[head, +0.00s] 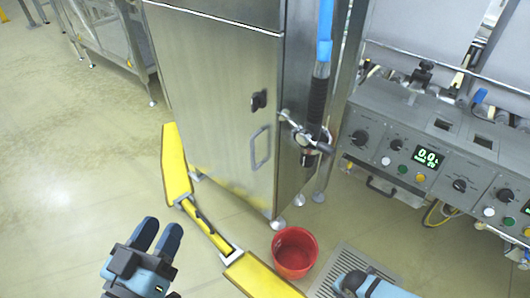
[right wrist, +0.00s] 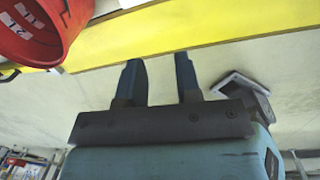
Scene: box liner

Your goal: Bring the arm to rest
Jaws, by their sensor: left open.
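My left gripper (head: 160,234) is at the lower left of the head view, over bare floor. Its two blue fingers are apart, with nothing between them. My right gripper (right wrist: 160,66) shows in the right wrist view with its two dark blue fingers apart and empty. A blue part of my right arm (head: 368,285) shows at the bottom of the head view, beside a floor grate (head: 345,262). The right fingertips appear just short of a yellow strip in the right wrist picture; I cannot tell the true distance.
A control panel (head: 440,145) is at right. Floor at left is clear.

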